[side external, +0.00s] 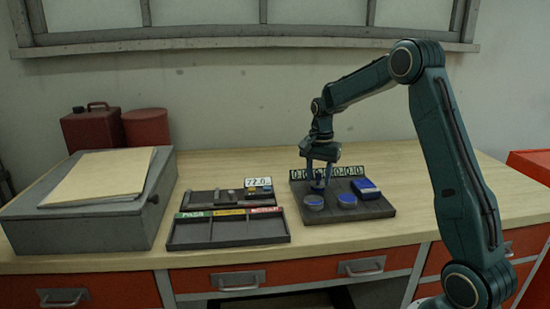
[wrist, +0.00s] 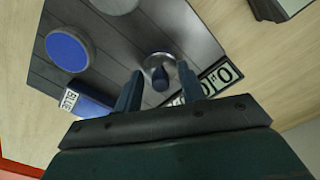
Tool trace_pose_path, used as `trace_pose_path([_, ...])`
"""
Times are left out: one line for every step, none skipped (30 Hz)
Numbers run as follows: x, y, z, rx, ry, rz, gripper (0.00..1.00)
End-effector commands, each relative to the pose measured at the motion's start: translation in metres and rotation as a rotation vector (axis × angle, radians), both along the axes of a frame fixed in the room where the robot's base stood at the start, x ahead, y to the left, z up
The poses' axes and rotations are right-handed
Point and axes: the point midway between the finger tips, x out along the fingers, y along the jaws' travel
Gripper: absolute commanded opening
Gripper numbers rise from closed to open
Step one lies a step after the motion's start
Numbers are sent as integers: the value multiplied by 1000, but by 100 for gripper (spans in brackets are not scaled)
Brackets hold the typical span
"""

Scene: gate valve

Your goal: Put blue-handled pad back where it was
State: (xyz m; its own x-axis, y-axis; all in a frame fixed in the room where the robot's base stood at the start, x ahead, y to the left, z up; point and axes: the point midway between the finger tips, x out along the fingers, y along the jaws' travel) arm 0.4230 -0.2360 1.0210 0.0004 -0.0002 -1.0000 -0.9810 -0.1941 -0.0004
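My gripper (wrist: 160,92) is open, with one finger on each side of the knob and a visible gap to each. In the side view my gripper (side external: 318,181) points down at the back left of the dark board (side external: 374,211), in front of the number plates (side external: 347,171). There the fingers partly hide the pad.
To the left are a labelled compartment tray (side external: 228,232) and a grey sloped case (side external: 90,205). Wooden tabletop (side external: 430,190) is clear to the right.

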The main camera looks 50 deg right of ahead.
Motion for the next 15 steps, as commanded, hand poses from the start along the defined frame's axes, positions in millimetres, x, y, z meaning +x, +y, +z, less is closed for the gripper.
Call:
trace_pose_path([0,0,0,0,0,0,39])
trace_pose_path([0,0,0,0,0,0,39])
trace_pose_path([0,0,0,0,0,0,39])
trace_pose_path([0,0,0,0,0,0,39])
trace_pose_path([0,0,0,0,0,0,39])
trace_pose_path([0,0,0,0,0,0,39])
trace_pose_path([0,0,0,0,0,0,39])
trace_pose_path([0,0,0,0,0,0,39])
trace_pose_path([0,0,1,0,0,0,39])
trace_pose_path([0,0,2,0,0,0,39])
trace_pose_path([0,0,3,0,0,0,39])
trace_pose_path([0,0,5,0,0,0,39])
trace_pose_path([0,0,6,0,0,0,39])
trace_pose_path([0,0,9,0,0,0,39])
trace_pose_path([0,0,12,-1,-1,0,39])
